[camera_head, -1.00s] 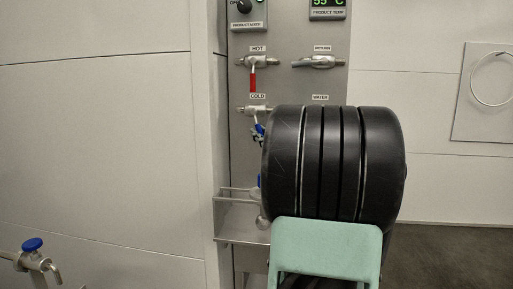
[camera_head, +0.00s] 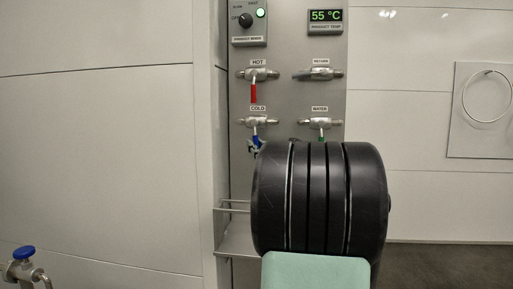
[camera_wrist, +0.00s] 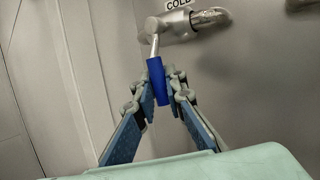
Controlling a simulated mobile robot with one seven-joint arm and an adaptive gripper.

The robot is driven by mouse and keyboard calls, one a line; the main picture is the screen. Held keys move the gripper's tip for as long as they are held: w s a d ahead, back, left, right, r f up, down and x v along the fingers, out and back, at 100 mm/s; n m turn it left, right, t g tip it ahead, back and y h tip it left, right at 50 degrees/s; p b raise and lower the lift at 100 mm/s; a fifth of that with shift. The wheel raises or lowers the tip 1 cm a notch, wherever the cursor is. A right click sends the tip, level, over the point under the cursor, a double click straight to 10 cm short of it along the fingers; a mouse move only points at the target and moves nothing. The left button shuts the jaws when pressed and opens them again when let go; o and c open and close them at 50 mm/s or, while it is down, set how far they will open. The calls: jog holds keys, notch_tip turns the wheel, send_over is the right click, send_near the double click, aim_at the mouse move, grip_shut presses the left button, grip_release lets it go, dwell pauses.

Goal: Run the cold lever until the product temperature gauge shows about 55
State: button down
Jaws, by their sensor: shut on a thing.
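The product temperature gauge (camera_head: 326,16) reads 55 °C in green at the top of the panel in the head view. The cold lever (camera_head: 256,134) has a blue handle that hangs down from its valve under the COLD label. The blue handle (camera_wrist: 156,80) also shows in the wrist view, slanting slightly down to the right. My gripper (camera_wrist: 162,84) is shut on the blue handle, one finger on each side. In the head view only the tip of my gripper (camera_head: 254,146) shows; my dark arm link hides the rest.
The red hot lever (camera_head: 253,92) hangs down above the cold valve. The return valve (camera_head: 318,74) and the green-handled water valve (camera_head: 320,126) are to the right. The product mode knob (camera_head: 246,20) is at top left.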

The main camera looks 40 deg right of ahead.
jog(key=c, duration=2)
grip_release()
jog(key=shift+o, duration=0.2)
jog(key=v, duration=1.2)
jog(key=shift+c, duration=0.6)
